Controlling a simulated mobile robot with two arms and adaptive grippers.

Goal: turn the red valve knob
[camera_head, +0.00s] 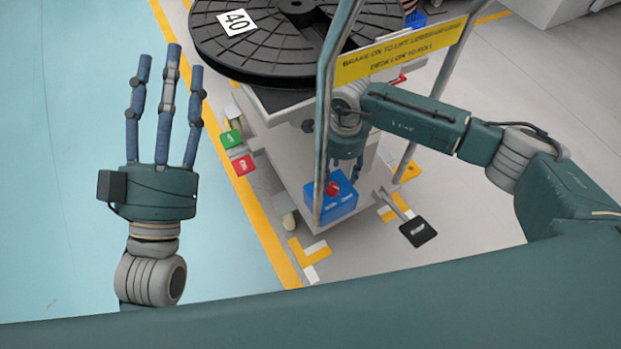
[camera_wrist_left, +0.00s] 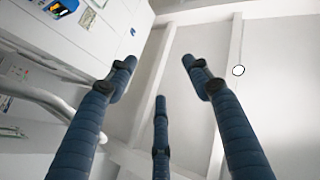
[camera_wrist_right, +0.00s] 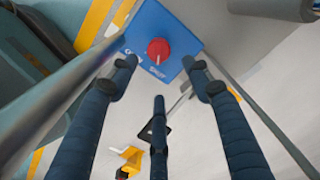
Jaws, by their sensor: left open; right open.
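The red valve knob (camera_wrist_right: 158,50) sits on the face of a blue box (camera_wrist_right: 178,24) in the right wrist view. In the head view the knob (camera_head: 332,188) and the blue box (camera_head: 341,205) are low on the grey cart, behind a frame post. My right gripper (camera_wrist_right: 158,75) is open, its fingers pointing toward the box with nothing between them. In the head view the right gripper (camera_head: 345,168) is above the knob, partly hidden by the post; contact cannot be told. My left gripper (camera_head: 169,62) is open, empty and raised over the blue floor.
A large black reel (camera_head: 265,42) marked 40 rests on the cart. A yellow sign (camera_head: 400,50) spans the grey frame posts beside my right arm. Green (camera_head: 231,139) and red (camera_head: 244,164) tags and a black pedal (camera_head: 418,231) stick out. The blue floor at left is clear.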

